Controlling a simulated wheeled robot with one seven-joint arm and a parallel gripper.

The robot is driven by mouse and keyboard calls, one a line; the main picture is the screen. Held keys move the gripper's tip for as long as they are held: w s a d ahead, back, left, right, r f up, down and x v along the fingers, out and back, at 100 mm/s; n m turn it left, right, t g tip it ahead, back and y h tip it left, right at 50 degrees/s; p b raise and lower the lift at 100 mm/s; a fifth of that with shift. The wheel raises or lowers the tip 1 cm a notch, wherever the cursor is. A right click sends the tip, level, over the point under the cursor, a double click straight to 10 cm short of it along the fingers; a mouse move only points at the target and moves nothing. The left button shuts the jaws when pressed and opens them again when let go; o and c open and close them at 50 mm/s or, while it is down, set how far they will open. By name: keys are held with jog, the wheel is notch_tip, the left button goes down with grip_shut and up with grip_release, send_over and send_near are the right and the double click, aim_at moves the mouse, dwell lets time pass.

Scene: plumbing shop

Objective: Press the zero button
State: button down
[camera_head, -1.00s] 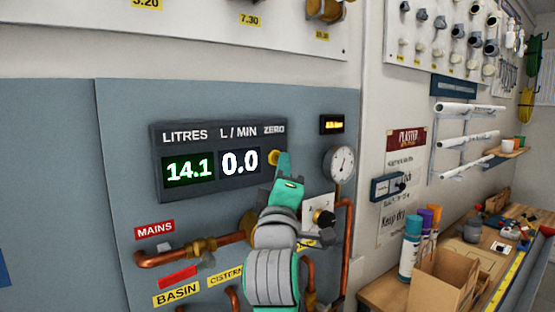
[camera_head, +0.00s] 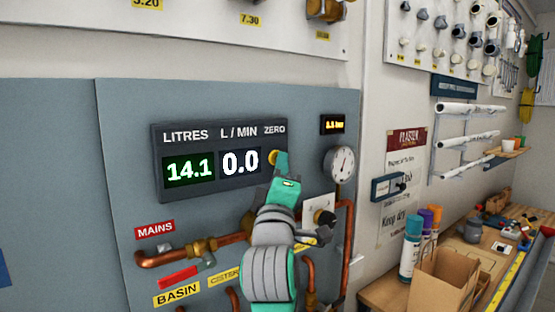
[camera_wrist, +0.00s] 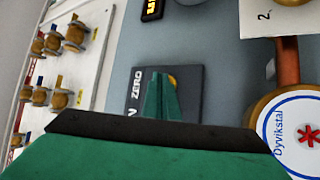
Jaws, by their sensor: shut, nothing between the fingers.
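The zero button (camera_head: 273,157) is a small round yellow button under the word ZERO, at the right end of the dark meter panel (camera_head: 222,196). The panel reads 14.1 litres and 0.0 L/min. My green gripper (camera_head: 281,160) is shut and empty, with its fingertips over the right part of the button.
A pressure gauge (camera_head: 339,163) and a small amber display (camera_head: 332,124) are right of the meter panel. Copper pipes (camera_head: 160,259) run below it. A workbench at the right holds a cardboard box (camera_head: 440,283) and several bottles.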

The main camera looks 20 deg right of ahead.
jog(key=shift+w+a, duration=0.1)
jog(key=shift+a, duration=0.05)
dwell(0.3)
jog(key=shift+s+d, duration=0.25)
jog(key=shift+s, duration=0.25)
jog(key=s+d, duration=0.2)
jog(key=s, duration=0.3)
jog(key=shift+s, duration=0.35)
jog(key=shift+d, duration=0.15)
dwell(0.7)
